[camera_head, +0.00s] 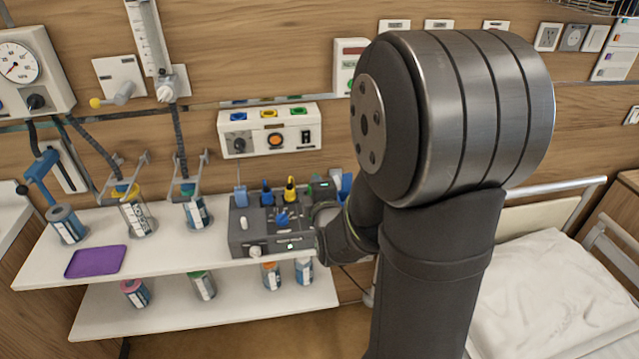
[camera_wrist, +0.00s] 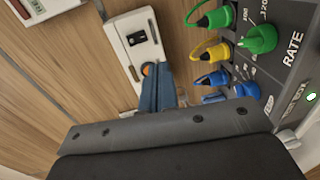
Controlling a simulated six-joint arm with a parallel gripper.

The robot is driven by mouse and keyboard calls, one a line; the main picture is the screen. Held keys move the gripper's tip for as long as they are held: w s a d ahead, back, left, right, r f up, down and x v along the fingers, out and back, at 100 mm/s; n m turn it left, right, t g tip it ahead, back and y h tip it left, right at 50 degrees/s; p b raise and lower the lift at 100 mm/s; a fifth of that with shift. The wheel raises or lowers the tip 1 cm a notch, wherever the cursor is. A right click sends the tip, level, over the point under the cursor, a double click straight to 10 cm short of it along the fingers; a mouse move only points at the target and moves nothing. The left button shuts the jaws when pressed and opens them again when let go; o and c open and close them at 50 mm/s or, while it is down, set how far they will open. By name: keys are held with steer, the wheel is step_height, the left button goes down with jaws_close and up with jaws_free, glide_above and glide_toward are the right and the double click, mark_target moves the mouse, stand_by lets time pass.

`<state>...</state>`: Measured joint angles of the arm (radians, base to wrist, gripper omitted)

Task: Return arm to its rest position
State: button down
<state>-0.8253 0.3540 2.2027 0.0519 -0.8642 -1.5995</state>
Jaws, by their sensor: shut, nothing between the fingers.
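My gripper shows in the wrist view as blue fingers (camera_wrist: 157,76) beyond its dark grey body. The fingers are together with nothing between them. In the head view my arm rises from the lower middle and bends over, its large steel joint filling the upper right centre. My wrist reaches left to the right side of a grey device (camera_head: 262,244) on the shelf; blue finger parts (camera_head: 341,183) show just behind it. In the wrist view the device's panel (camera_wrist: 291,62), marked RATE, with coloured plugs, is right of the fingers. I cannot tell the exact gap between them.
The white upper shelf (camera_head: 150,262) holds several labelled canisters and a purple tray (camera_head: 96,261). The lower shelf (camera_head: 190,318) holds several more. A wall unit (camera_head: 268,130) with coloured sockets is above the device. A bed (camera_head: 560,290) is on the right.

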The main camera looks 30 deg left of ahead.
steer(key=shift+w+a, duration=0.1)
steer(key=r+x, duration=0.2)
steer(key=x, duration=0.7)
steer(key=shift+s+d+r, duration=0.35)
steer(key=shift+s+d, duration=0.25)
steer(key=shift+s+d+r, duration=0.35)
steer(key=shift+s+d, duration=0.3)
steer(key=shift+s+d+r, duration=0.35)
steer(key=shift+s+d, duration=0.25)
